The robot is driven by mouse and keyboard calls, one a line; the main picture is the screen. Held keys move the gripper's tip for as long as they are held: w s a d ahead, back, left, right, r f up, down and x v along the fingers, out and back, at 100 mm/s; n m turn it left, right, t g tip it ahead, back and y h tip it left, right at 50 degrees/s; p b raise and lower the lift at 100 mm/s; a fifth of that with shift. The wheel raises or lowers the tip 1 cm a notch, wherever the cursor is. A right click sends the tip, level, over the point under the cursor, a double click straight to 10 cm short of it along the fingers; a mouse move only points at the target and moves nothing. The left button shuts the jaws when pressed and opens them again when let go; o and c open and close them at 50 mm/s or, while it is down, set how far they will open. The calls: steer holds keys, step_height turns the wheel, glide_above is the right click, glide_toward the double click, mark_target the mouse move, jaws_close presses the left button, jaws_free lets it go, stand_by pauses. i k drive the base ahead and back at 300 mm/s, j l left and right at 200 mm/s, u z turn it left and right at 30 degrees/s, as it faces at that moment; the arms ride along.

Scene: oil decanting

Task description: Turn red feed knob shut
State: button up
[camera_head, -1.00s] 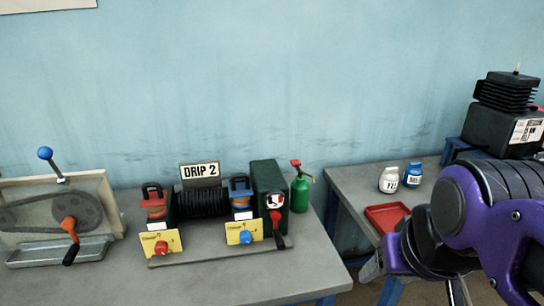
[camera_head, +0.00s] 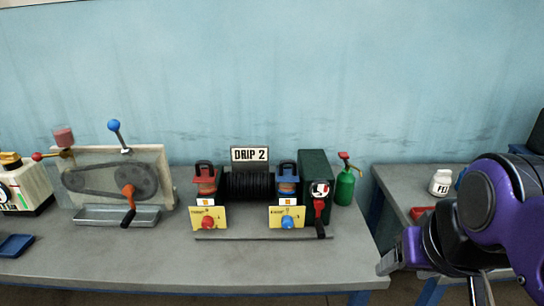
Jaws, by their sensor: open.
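The red feed knob (camera_head: 208,223) sits on the front of a yellow plate (camera_head: 220,214), below the red-capped oiler (camera_head: 206,180) at the left end of the DRIP 2 machine. A blue knob (camera_head: 288,223) sits on a matching yellow plate under the blue-capped oiler (camera_head: 288,178). My gripper (camera_head: 428,285) is at the lower right, well to the right of the machine and apart from both knobs. It is open, and its fingers are partly cut off by the frame's lower edge.
A green oil can (camera_head: 345,186) stands right of the machine's dark green box (camera_head: 314,172). A belt-and-pulley rig (camera_head: 118,182) with a metal tray (camera_head: 118,217) stands to the left. A second table at right holds a white jar (camera_head: 440,182). The bench front is clear.

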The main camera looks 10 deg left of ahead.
mark_target(206, 223)
steer(key=u, duration=1.15)
